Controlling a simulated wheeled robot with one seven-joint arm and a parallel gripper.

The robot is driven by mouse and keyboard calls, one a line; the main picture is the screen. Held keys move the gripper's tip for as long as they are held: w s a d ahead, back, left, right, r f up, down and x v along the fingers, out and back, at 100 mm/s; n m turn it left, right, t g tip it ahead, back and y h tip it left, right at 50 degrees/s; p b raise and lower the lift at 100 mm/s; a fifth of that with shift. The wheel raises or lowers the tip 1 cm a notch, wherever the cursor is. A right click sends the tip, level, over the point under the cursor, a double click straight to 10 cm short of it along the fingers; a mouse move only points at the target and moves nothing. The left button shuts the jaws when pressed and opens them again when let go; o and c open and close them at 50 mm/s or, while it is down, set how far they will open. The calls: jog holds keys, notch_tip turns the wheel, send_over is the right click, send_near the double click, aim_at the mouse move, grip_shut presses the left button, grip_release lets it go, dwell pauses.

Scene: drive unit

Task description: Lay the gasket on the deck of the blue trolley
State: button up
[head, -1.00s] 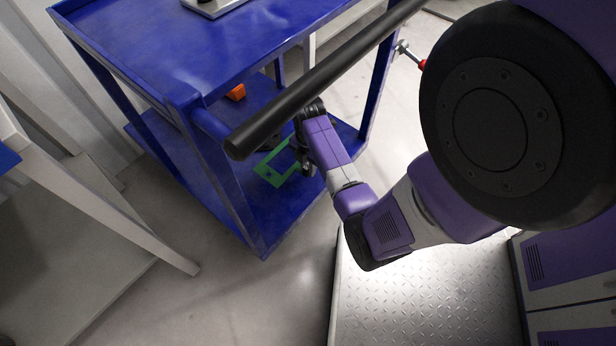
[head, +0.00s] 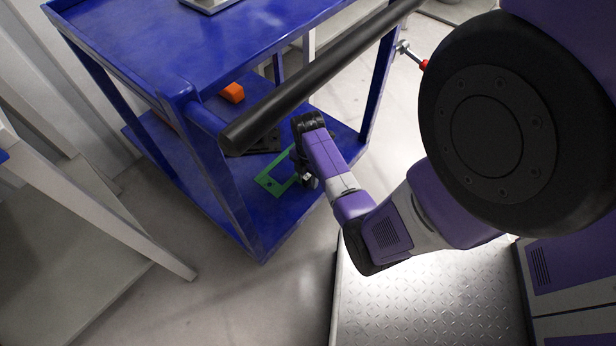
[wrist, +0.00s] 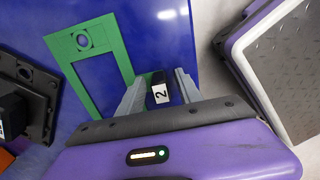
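The green gasket (head: 268,181), a flat rectangular frame with a round hole at one end, appears to lie flat on the lower deck (head: 285,215) of the blue trolley. It also shows in the wrist view (wrist: 75,72), its near end hidden by my gripper. My gripper (wrist: 160,80) is at that near end, low over the deck. Narrow gaps seem to show beside the block. Whether the block is fixed to the gasket is hidden.
A black plate (wrist: 35,88) lies beside the gasket on the deck, with an orange block (head: 232,93) behind it. The trolley's upper deck (head: 190,50) and black handle bar (head: 300,90) are above my forearm. A trolley post (head: 225,190) stands left.

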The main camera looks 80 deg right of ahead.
notch_tip(320, 180, up, 12)
jog(key=p, duration=0.5)
jog(key=w+a+m+t+h, duration=0.1)
jog(key=a+m+t+h, duration=0.15)
jog(key=a, duration=0.65)
jog(key=w+a+m+t+h, duration=0.1)
jog(key=w+a+m+t, duration=0.15)
jog(key=a, duration=0.75)
jog(key=s+a+r+m+t+y, duration=0.1)
jog(key=s+a+r+m+t, duration=0.1)
jog(key=a+r, duration=0.3)
jog(key=s+a+r+m+t+y, duration=0.1)
jog(key=a+r+t, duration=0.3)
jog(key=r, duration=0.9)
jog(key=s+a+r+m+t+y, duration=0.1)
jog(key=s+a+r+m+t, duration=0.2)
jog(key=a+r, duration=0.3)
notch_tip(320, 180, up, 3)
jog(key=shift+s+f+m+t, duration=0.1)
jog(key=shift+s+m+t, duration=0.2)
jog(key=shift+s+t, duration=0.25)
jog(key=shift+y, duration=0.25)
notch_tip(320, 180, up, 21)
jog(key=p, duration=2.1)
jog(key=shift+p, duration=0.3)
